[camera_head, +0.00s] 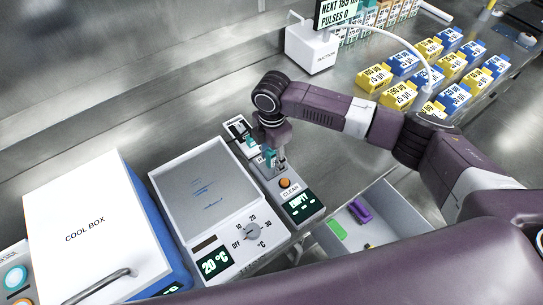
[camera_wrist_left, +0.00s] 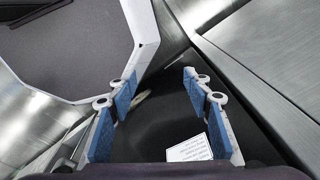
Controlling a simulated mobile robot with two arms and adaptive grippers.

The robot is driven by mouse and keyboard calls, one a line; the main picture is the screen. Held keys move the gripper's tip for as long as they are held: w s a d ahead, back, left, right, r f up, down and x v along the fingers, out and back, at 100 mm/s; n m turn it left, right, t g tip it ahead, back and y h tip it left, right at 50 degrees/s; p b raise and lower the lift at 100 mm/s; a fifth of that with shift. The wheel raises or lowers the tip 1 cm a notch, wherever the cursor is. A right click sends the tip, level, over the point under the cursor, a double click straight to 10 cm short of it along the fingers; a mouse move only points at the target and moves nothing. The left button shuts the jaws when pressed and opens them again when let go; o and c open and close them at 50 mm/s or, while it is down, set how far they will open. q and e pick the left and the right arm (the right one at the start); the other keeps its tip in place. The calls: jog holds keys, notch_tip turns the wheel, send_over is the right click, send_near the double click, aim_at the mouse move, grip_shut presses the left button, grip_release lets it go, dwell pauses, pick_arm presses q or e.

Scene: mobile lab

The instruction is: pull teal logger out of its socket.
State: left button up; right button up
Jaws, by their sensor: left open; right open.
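A small teal piece, which looks like the teal logger (camera_head: 269,156), stands at the back of the grey station with the CLEAN label (camera_head: 291,191). My right gripper (camera_head: 281,163) points down over this station, right beside the teal piece. Its jaws are open; I cannot tell whether they are around the piece, and the socket is mostly hidden. Another small teal patch (camera_head: 251,141) shows on the unit behind. My left gripper (camera_wrist_left: 158,108) is open and empty in the left wrist view, with blue pads apart.
A heating plate with a dial (camera_head: 205,185) and a white cool box (camera_head: 90,225) stand to the left. A grey tray (camera_head: 398,215) with a purple and a green piece lies at the right. Blue and yellow boxes (camera_head: 425,70) stand at the back right.

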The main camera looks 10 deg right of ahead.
jog(key=shift+p, duration=0.4)
jog(key=shift+c, duration=0.6)
grip_shut()
jog(key=shift+r, duration=0.15)
jog(key=shift+w+r+p, duration=0.1)
jog(key=shift+r+p, duration=0.45)
jog(key=shift+p, duration=0.1)
jog(key=shift+r+p, duration=0.45)
jog(key=shift+r, duration=0.1)
jog(key=shift+r+p, duration=1.8)
jog(key=shift+p, duration=0.05)
